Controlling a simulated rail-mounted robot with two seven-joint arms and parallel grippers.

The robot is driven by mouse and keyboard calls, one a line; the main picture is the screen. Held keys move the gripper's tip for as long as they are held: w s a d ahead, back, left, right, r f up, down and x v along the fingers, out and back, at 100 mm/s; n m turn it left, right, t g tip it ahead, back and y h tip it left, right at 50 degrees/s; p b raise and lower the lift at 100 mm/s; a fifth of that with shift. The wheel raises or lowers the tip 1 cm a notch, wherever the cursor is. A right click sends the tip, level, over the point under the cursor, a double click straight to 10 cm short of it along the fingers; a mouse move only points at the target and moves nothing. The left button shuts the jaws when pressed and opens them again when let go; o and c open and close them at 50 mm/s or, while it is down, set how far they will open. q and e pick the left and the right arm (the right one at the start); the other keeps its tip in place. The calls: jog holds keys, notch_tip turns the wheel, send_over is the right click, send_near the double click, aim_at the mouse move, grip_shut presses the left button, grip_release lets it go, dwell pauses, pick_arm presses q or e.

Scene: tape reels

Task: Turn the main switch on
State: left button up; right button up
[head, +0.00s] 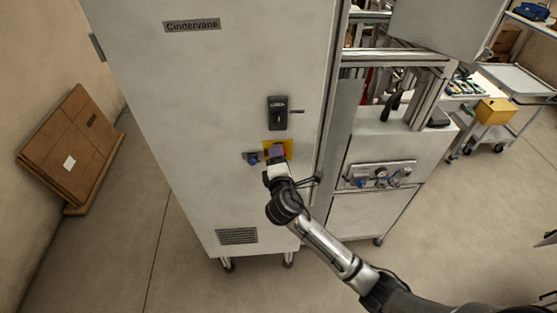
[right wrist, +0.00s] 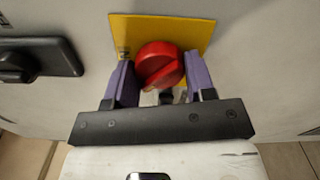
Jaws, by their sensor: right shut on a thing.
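The main switch is a red rotary knob (right wrist: 160,65) on a yellow plate (right wrist: 195,30), fixed to the front of a tall light-grey cabinet (head: 240,75). In the head view the yellow plate (head: 267,145) shows partly, and my gripper covers most of the knob. My right gripper (right wrist: 160,75) has its two purple fingers on either side of the knob and is shut on it. The knob's raised grip bar looks tilted in the right wrist view. My right gripper (head: 277,155) also shows in the head view. My left gripper is not in view.
A machine with a gauge panel (head: 380,175) stands on the right. Flat cardboard boxes (head: 72,145) lean on the left wall. Floor is clear in front.

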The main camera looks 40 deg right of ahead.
jog(key=m+b, duration=0.1)
jog(key=m, duration=0.4)
jog(key=shift+f+m+b, duration=0.1)
jog(key=shift+m+b, duration=0.2)
jog(key=shift+b, duration=0.1)
jog(key=shift+m+b, duration=0.5)
jog(key=shift+m, duration=1.6)
jog(key=o, duration=0.9)
jog(key=shift+o, duration=0.2)
